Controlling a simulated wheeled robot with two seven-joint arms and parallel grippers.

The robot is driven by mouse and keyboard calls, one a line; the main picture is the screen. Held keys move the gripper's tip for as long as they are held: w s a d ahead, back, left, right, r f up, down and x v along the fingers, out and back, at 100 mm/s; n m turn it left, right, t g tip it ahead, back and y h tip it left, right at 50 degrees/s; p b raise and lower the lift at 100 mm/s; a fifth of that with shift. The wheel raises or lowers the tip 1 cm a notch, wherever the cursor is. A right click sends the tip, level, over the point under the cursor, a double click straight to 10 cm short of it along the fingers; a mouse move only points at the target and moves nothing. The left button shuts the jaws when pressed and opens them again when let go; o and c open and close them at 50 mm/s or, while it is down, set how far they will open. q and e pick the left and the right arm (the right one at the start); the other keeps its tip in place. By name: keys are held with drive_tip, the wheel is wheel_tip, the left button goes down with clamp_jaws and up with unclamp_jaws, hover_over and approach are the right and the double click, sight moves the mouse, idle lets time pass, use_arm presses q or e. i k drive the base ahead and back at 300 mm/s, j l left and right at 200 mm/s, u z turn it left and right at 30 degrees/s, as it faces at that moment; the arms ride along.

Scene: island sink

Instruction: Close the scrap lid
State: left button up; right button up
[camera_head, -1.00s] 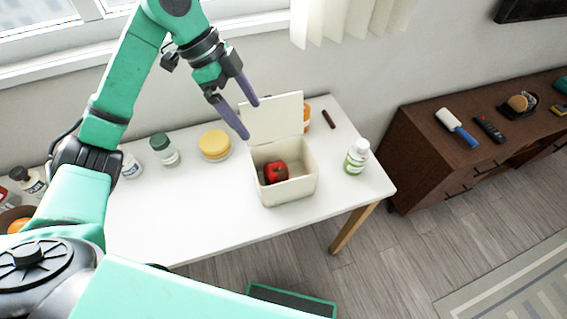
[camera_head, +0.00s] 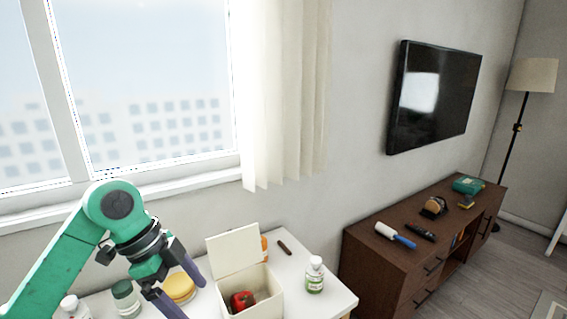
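The scrap box (camera_head: 262,297) is a cream bin on the white table, with a red apple-like item (camera_head: 242,300) inside. Its lid (camera_head: 233,251) stands open, raised at the back of the box. My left gripper (camera_head: 186,283) is open and empty, just left of the lid, with its two dark fingers apart. Whether a finger touches the lid cannot be told. My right gripper is not in view.
A white bottle with a green label (camera_head: 314,275) stands right of the box. A yellow round item (camera_head: 179,288) and a green-capped jar (camera_head: 125,297) stand to the left. A brown stick (camera_head: 284,248) and an orange item (camera_head: 264,244) lie behind. A brown cabinet (camera_head: 385,262) stands at right.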

sight(229, 253)
drive_tip(key=k, duration=1.05)
